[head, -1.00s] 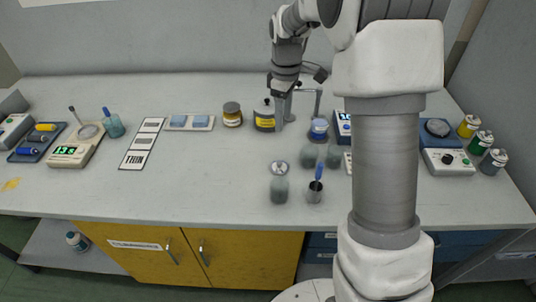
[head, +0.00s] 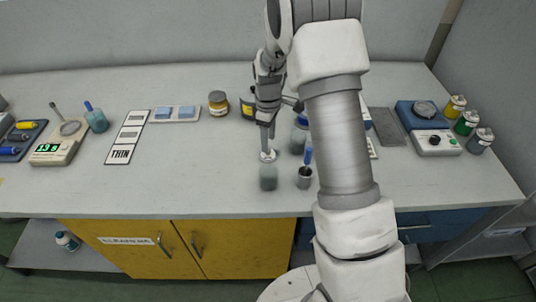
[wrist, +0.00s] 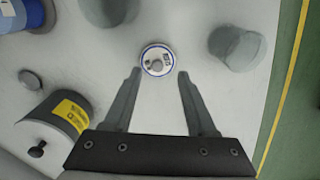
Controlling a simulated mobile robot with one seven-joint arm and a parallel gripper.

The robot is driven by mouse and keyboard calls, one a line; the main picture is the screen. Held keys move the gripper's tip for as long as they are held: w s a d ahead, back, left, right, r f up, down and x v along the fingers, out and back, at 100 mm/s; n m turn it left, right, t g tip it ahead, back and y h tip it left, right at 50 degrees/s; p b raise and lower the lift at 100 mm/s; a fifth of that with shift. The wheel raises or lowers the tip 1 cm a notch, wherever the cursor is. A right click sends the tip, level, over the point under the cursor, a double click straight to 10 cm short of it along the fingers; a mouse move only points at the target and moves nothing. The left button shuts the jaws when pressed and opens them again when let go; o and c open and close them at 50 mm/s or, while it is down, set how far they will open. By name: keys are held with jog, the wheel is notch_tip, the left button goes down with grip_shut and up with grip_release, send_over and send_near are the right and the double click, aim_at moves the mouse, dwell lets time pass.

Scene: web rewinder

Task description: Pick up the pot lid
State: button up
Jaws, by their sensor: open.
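The pot lid, a small round pale disc with a blue rim and a grey centre (wrist: 157,60), lies flat on the bench. In the head view the lid (head: 268,156) is partly hidden under my gripper (head: 267,146). In the wrist view my gripper (wrist: 159,75) is open, its two fingers apart and empty. The lid appears just beyond the fingertips, roughly centred between them. I cannot tell the exact height left between the fingertips and the bench.
Greyish cups (head: 268,178) (wrist: 238,48) stand close around the lid. A metal cup with a blue tool (head: 305,177) is to the right. A jar with a yellow label (wrist: 60,118) is nearby in the wrist view. Bench left of the lid is clear.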

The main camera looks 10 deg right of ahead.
aim_at(268, 153)
jog(key=f, duration=0.4)
jog(key=shift+w+f, duration=0.1)
jog(key=shift+w, duration=0.1)
grip_shut()
